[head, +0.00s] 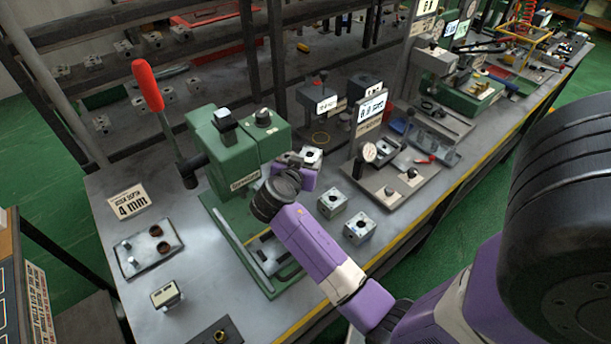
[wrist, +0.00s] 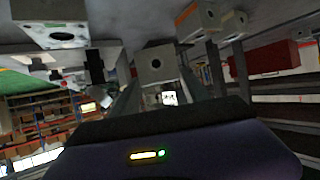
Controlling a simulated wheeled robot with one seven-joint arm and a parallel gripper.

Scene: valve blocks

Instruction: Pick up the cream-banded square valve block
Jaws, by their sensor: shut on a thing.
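My gripper (wrist: 160,88) is shut on a square grey valve block (wrist: 155,64) with a dark round bore, held between the two fingers in the wrist view. In the head view this block (head: 312,155) shows just past my purple wrist, right of the green press. My gripper's fingers are mostly hidden there by the wrist. I cannot make out a cream band on the held block. Two more square grey blocks with dark bores stand on the bench to the right, one farther back (head: 332,202) and one nearer (head: 359,228). A small block with a cream face (head: 166,294) stands front left.
The green press (head: 236,150) with a red-handled lever (head: 148,86) stands close left of my gripper. A gauge stand with a display (head: 370,108) stands to the right. A metal plate (head: 150,247) and a "4 mm" sign (head: 130,202) lie left. The bench front left is partly clear.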

